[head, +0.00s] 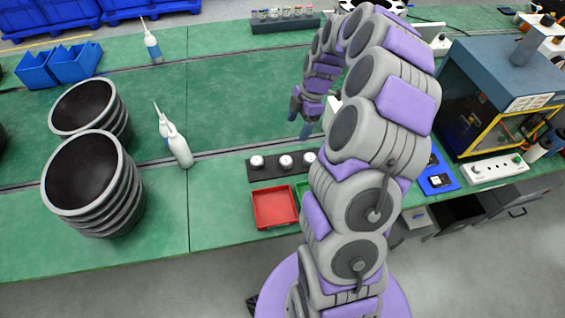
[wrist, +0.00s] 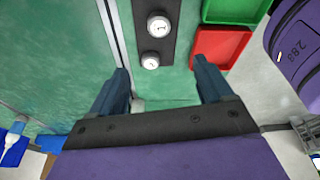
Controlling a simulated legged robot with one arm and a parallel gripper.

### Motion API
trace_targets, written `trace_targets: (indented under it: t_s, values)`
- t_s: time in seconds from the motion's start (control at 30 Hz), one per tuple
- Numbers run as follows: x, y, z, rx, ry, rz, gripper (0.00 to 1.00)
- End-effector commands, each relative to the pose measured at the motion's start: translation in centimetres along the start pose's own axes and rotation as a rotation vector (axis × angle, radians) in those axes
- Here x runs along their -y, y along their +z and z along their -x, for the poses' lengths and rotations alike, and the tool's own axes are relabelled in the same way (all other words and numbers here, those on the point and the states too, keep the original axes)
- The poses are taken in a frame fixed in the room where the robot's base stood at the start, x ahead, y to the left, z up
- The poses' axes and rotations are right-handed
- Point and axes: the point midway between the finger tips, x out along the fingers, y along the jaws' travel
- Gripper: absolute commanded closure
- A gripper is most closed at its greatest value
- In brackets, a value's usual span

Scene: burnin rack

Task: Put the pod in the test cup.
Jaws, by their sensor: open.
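My gripper (head: 301,117) is open and empty above the green bench, behind the black strip. In the wrist view its two dark blue fingers (wrist: 161,68) are spread with nothing between them. Round white pieces, possibly pods, sit in a row on the black strip (head: 267,178); one is at the left (head: 257,161) and one in the middle (head: 286,162). The wrist view shows two, with dark marks on their tops (wrist: 159,26) (wrist: 150,60), ahead of the fingers. I cannot make out which thing is the test cup; my arm hides part of the bench.
A red tray (head: 275,207) and a partly hidden green tray (wrist: 236,11) lie by the strip.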

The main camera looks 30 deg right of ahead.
Motion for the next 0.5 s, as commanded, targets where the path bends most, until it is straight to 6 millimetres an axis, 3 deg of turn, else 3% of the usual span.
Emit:
trace_targets:
  t_s: [0.5]
  values:
    - [0.2, -0.8, -9.9, 0.007, -0.006, -0.002, 0.2]
